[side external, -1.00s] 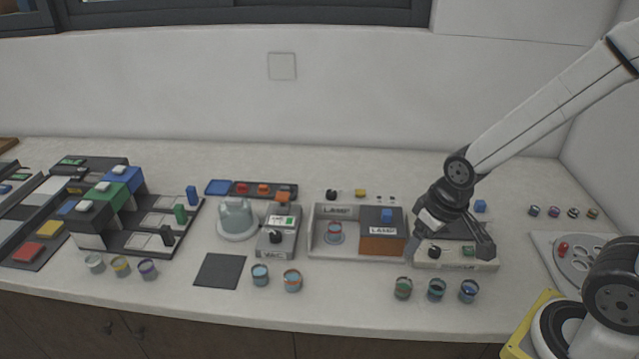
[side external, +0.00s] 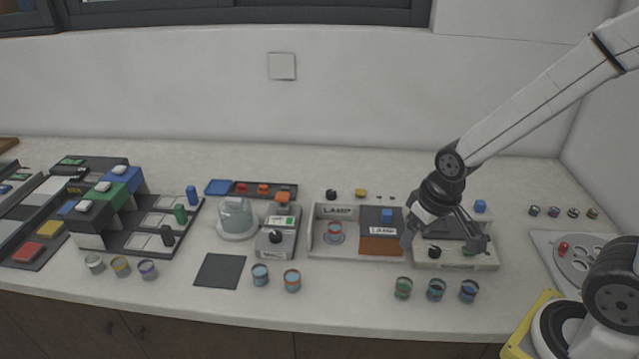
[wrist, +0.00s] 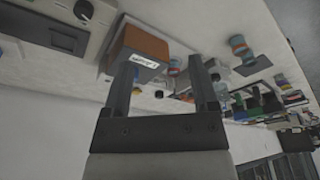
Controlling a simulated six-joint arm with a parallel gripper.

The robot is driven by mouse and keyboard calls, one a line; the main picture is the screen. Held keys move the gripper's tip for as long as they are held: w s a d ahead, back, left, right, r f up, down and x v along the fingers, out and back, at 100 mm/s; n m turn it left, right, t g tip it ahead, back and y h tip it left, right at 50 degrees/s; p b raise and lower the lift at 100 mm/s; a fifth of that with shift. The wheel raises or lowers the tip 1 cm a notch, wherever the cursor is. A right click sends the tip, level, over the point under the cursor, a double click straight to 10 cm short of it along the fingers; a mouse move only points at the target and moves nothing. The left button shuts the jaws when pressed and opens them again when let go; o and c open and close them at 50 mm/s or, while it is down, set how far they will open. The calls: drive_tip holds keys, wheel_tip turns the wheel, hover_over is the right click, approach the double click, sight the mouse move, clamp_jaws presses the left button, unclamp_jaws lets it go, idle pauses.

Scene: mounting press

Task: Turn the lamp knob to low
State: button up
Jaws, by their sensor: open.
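A tray labelled LAMP (side external: 318,246) holds a box labelled LAMP (side external: 380,246), with an orange-brown front, dark top and blue block. To its right is a pale control box (side external: 468,262) with a black knob (side external: 434,252) on its front; I cannot read its label or setting. My gripper (side external: 446,238) is open and empty over this control box, its fingers spread left and right. The left finger is close to the LAMP box; contact cannot be told. In the wrist view the LAMP box (wrist: 148,43) shows between and beyond the fingers, and a knob (wrist: 83,10) shows upper left.
A VAC box (side external: 280,250) with its own black knob and a glass dome (side external: 236,217) stand left of the tray. Several small cups line the front, some close to the control box. A blue cube (side external: 480,206) is behind it. A disc plate (side external: 580,262) lies right.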

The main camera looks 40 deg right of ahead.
drive_tip(key=w+d+r+m+g, duration=0.15)
drive_tip(key=w+m, duration=0.35)
drive_tip(key=w, duration=1.2)
drive_tip(key=m, duration=0.5)
approach(331, 192)
drive_tip(key=shift+a+f+g, duration=0.15)
drive_tip(key=shift+f+g, duration=0.3)
drive_tip(key=shift+f, duration=0.05)
drive_tip(key=shift+w+d+f+m, duration=0.15)
drive_tip(key=shift+w+d+m, duration=0.05)
drive_tip(key=shift+w+m, duration=0.35)
drive_tip(key=shift+f, duration=0.1)
drive_tip(key=shift+f, duration=3.8)
clamp_jaws()
